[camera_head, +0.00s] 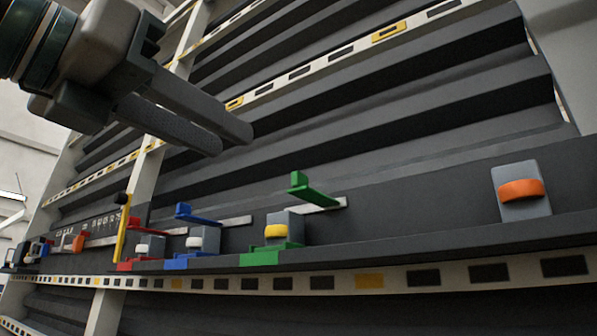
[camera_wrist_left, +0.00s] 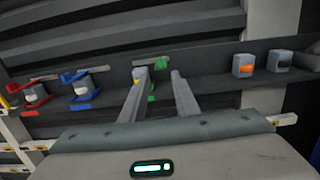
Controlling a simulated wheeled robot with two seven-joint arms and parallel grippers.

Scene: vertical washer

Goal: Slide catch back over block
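A green catch (camera_head: 316,193) sits at the right end of a pale slot, above and right of a grey block with a yellow band (camera_head: 276,231). A green bracket (camera_head: 262,257) is at that block's foot. A blue catch (camera_head: 197,217) and a red catch (camera_head: 135,226) are near white-banded grey blocks to the left. My left gripper (camera_head: 232,142) is open and empty, above and left of the green catch in the head view. In the left wrist view, the green catch (camera_wrist_left: 153,92) appears between its fingers (camera_wrist_left: 157,76), which partly hide the block. My right gripper is out of view.
The blocks stand along a dark ledge (camera_head: 420,240). A grey block with an orange band (camera_head: 520,190) stands far right. A yellow lever with a black knob (camera_head: 122,225) rises left of the red catch. The ledge between the green catch and orange-banded block is clear.

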